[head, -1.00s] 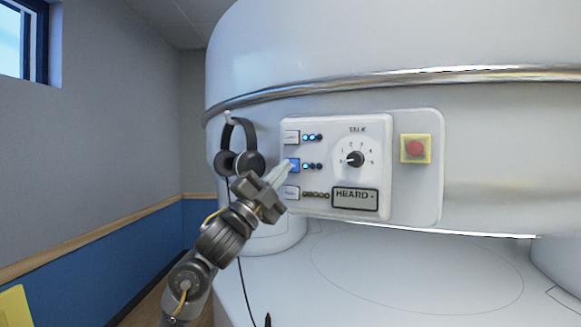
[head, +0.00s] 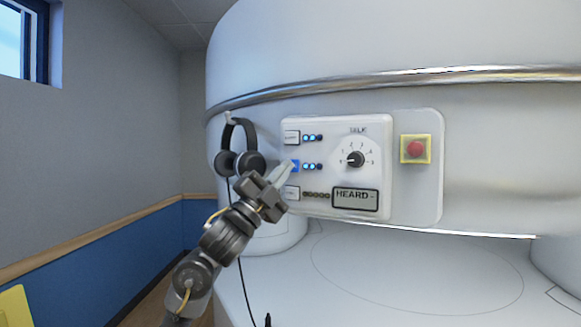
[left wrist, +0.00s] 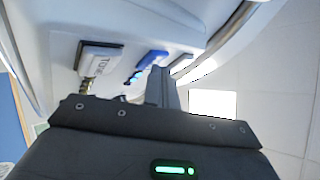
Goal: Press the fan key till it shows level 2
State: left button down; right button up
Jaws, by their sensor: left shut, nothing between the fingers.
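The white control panel (head: 372,125) on the large white magnet body carries a column of keys on its left side. The blue middle key (head: 295,164) has three small lights (head: 312,166) beside it; two look lit blue and the third is dark. Its label cannot be read. It also shows in the left wrist view (left wrist: 153,58), just beyond the fingers. My left gripper (head: 287,170) is shut and empty, its fingertips at the lower left of the blue key, partly covering it. I cannot tell whether they touch. My right gripper is out of view.
A white upper key (head: 291,137) and lower key (head: 291,193) sit close above and below. The dial (head: 355,159), HEARD display (head: 355,199) and red button (head: 415,149) lie to the right. Black headphones (head: 249,161) hang close left, their cord running down beside my arm.

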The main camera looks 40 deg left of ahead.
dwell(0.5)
pick_arm(q)
jog(key=shift+s+d, duration=0.15)
jog(key=shift+s, duration=0.6)
jog(key=shift+s+d, duration=0.25)
jog(key=shift+s, duration=1)
jog(key=shift+s+d, duration=0.2)
jog(key=shift+s, duration=1)
jog(key=shift+f, duration=0.1)
